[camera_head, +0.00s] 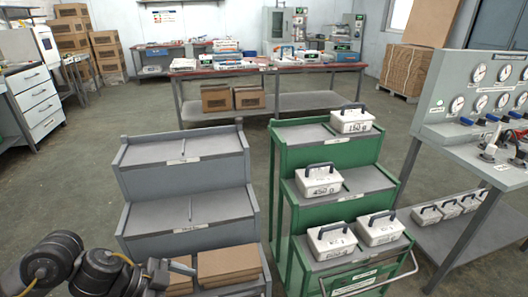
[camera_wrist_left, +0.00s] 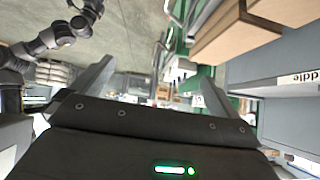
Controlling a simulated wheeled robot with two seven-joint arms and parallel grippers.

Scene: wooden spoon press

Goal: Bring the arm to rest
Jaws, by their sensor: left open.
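My left arm comes in from the lower left in the head view. Its gripper (camera_head: 175,268) is beside the lowest tier of the grey stepped rack (camera_head: 185,210), close to the brown blocks (camera_head: 228,262). In the left wrist view the two fingers of the left gripper (camera_wrist_left: 155,80) are spread apart with nothing between them. A brown block (camera_wrist_left: 237,32) shows to the right of the fingers there, apart from them. My right gripper is in neither view.
A green stepped rack (camera_head: 340,183) with several white handled boxes (camera_head: 318,180) stands right of the grey rack. A gauge panel bench (camera_head: 480,120) is at the right. A red-topped table (camera_head: 270,67) is behind. Open floor (camera_head: 80,165) lies left of the grey rack.

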